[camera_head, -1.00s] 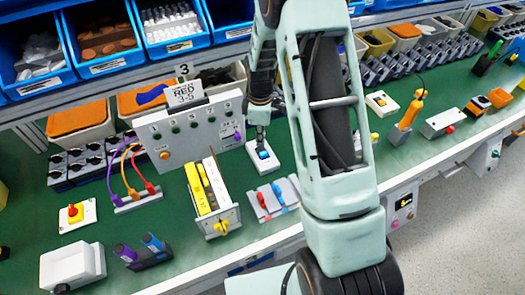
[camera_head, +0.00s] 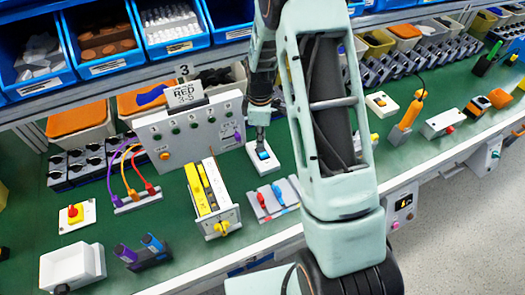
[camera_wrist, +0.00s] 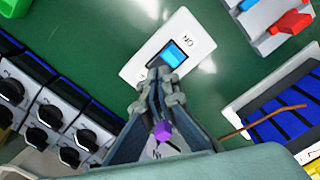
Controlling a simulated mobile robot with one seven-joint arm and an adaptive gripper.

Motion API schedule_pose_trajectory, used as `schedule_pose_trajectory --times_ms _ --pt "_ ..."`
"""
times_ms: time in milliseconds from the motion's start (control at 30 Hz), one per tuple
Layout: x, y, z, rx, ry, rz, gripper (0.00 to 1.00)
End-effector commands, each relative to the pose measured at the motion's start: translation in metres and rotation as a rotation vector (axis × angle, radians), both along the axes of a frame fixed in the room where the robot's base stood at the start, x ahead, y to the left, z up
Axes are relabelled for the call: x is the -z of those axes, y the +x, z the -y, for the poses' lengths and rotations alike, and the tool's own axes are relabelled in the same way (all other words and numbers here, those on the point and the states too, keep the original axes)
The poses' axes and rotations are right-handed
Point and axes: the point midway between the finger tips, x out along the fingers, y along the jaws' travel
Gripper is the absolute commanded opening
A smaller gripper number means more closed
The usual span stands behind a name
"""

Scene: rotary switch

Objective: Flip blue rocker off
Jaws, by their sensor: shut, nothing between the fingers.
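The blue rocker (camera_wrist: 175,54) sits in a white switch plate (camera_wrist: 141,66) on the green bench. In the head view the rocker (camera_head: 263,155) and plate (camera_head: 257,167) lie just below my gripper (camera_head: 260,142). My gripper (camera_wrist: 158,72) is shut and empty, its fingertips at the near edge of the rocker. I cannot tell whether they touch it or which way the rocker is tilted.
A grey panel with knobs (camera_head: 198,128) stands left of the plate. A module with red and blue levers (camera_head: 273,199) lies in front, and a yellow-handled unit (camera_head: 213,200) to the front left. Green bench surface is bare around the plate.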

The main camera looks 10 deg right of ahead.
Motion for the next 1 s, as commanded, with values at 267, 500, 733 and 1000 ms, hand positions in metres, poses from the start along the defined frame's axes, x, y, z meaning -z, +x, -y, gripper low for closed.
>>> schedule_pose_trajectory --times_ms 267,500,733,1000 --pt "0.003 0.000 0.000 0.000 0.000 0.000 0.00" --pt "0.007 0.000 0.000 0.000 0.000 0.000 0.00" --pt "0.010 0.000 0.000 0.000 0.000 0.000 0.00" --pt "0.014 0.000 0.000 0.000 0.000 0.000 0.00"
